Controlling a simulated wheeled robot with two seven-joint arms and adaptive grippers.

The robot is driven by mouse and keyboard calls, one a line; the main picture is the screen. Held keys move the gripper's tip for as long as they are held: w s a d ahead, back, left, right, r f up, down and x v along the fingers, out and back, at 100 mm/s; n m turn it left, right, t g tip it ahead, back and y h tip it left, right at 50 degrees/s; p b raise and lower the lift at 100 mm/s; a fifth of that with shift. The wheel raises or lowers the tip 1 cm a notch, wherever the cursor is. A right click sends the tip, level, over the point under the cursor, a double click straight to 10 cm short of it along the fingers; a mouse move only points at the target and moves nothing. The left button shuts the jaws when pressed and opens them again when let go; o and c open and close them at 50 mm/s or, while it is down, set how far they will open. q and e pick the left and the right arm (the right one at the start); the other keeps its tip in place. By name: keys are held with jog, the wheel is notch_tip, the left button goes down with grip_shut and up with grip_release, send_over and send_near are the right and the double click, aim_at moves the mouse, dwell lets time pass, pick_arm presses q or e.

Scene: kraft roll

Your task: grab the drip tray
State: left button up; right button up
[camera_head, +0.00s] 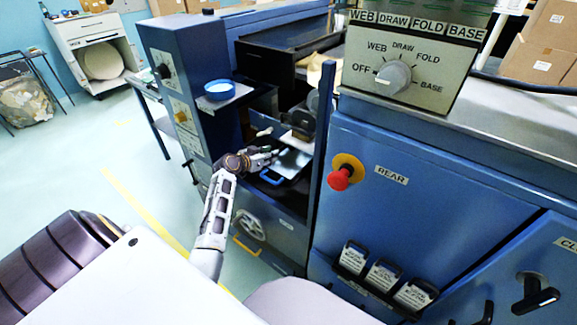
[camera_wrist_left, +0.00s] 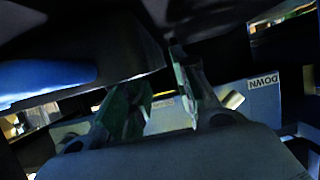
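What looks like the drip tray is a flat grey tray (camera_head: 292,163) with a blue handle (camera_head: 271,178) at its front. It sits in the open bay of the blue machine. My left gripper (camera_head: 274,143) reaches into this bay from the left, just above and beside the tray. Its two fingers are apart, with nothing seen between them. In the left wrist view the gripper (camera_wrist_left: 160,75) also shows its fingers spread. A blue rounded piece (camera_wrist_left: 45,77) lies left of them there; I cannot tell which part it is. My right gripper is out of view.
A blue round dish (camera_head: 219,89) stands on a ledge above the bay, left of it. A red stop button (camera_head: 339,180) sticks out of the panel on the right. A handwheel (camera_head: 249,226) is below the bay. Open floor (camera_head: 110,150) lies to the left.

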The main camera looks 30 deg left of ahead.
pick_arm(q)
jog(key=shift+w+f, duration=0.25)
jog(key=shift+w, duration=0.45)
jog(key=shift+w+f, duration=0.1)
jog(key=shift+w, duration=0.15)
jog(key=shift+w+f, duration=0.15)
jog(key=shift+w, duration=0.05)
jog(key=shift+c, duration=0.6)
grip_shut()
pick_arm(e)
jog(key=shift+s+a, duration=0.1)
